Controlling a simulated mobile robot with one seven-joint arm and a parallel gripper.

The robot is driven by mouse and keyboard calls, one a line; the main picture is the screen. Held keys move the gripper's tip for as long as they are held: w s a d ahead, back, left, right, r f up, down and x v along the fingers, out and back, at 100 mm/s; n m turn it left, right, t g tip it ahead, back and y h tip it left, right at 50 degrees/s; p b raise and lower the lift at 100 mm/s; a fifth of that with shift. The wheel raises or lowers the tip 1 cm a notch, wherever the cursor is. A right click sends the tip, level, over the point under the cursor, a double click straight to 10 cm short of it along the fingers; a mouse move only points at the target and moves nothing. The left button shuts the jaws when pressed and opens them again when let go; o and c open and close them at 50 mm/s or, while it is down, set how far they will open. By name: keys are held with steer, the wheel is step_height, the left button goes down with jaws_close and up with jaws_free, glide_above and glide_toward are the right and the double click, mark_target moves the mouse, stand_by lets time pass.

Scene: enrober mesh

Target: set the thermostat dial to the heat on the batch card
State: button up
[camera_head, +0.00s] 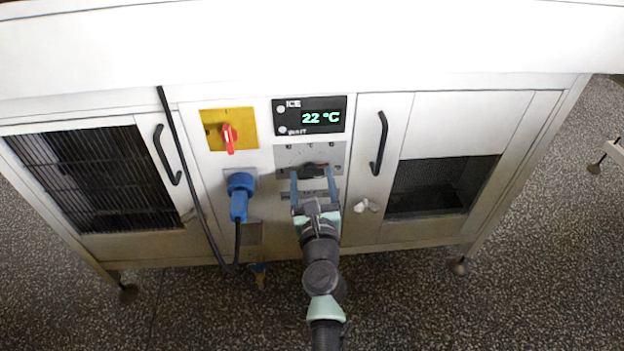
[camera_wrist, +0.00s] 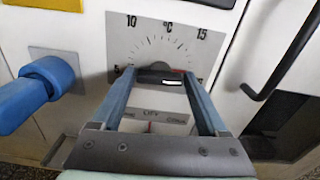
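The thermostat dial (camera_head: 313,170) is a dark knob on a grey scale plate (camera_wrist: 199,62) with tick marks, "°C", and the numbers 10 and 15 readable in the wrist view. In that view the knob (camera_wrist: 152,74) shows a white mark right of its middle; its exact setting is unclear. My gripper (camera_head: 313,172) reaches the plate with its two blue fingers apart, one on each side of the knob. In the wrist view the fingers (camera_wrist: 160,76) flank it; contact is unclear. The display (camera_head: 322,117) above reads 22 °C, with "ICE" and "WAIT" lamps. I cannot make out a batch card.
A red switch on a yellow plate (camera_head: 212,117) and a blue plug (camera_head: 240,192) with a black cable are left of the dial. Black door handles (camera_head: 379,143) stand out on both sides. A lettered panel (camera_wrist: 152,114) lies below the dial, partly between my fingers.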

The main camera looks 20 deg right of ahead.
steer(key=c, duration=0.9)
